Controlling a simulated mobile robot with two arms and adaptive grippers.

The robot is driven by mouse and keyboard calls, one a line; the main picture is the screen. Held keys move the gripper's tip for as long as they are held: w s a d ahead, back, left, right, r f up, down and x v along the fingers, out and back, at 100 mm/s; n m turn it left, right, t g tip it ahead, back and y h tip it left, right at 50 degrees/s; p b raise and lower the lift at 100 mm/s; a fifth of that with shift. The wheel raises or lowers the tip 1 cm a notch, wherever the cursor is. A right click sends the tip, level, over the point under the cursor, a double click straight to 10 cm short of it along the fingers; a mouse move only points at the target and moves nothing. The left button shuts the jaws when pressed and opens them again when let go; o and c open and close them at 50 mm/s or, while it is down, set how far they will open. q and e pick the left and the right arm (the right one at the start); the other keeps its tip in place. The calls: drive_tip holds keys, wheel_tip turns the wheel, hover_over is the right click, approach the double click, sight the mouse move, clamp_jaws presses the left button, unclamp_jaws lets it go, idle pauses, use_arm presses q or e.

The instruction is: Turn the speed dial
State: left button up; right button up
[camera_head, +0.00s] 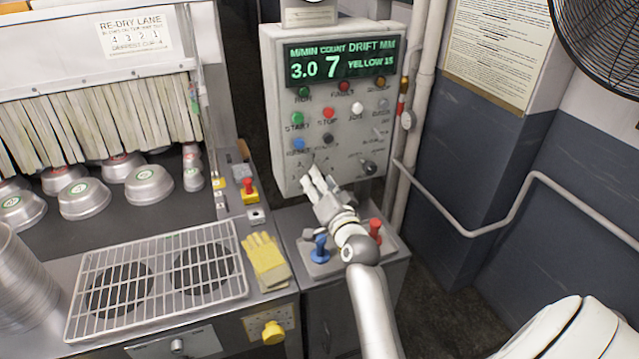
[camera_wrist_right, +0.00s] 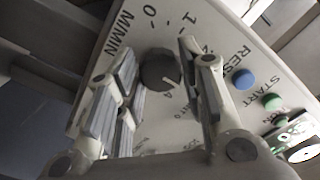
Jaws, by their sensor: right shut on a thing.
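The speed dial (camera_wrist_right: 160,72) is a dark round knob with a light pointer line, on the panel face beside the M/MIN lettering and a printed scale, in the right wrist view. My right gripper (camera_wrist_right: 163,62) has its two padded fingers on either side of the dial and is shut on it. In the head view my right gripper (camera_head: 313,180) reaches the lower left of the grey control panel (camera_head: 283,110) and hides the dial. The green display (camera_head: 342,62) reads 3.0 under M/MIN and 7 under COUNT. My left gripper is not in view.
Another dark knob (camera_head: 369,168) and several coloured buttons, including a blue one (camera_head: 298,144), sit close by on the panel. Below stand a blue joystick (camera_head: 320,249) and a red one (camera_head: 375,230). A yellow glove (camera_head: 265,261) and a wire rack (camera_head: 160,280) lie left.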

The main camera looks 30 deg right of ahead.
drive_tip(key=o, duration=1)
drive_tip(key=shift+o, duration=0.2)
drive_tip(key=shift+s, duration=0.1)
drive_tip(key=v, duration=1.1)
drive_tip(key=shift+s, duration=0.4)
drive_tip(key=shift+a, duration=0.1)
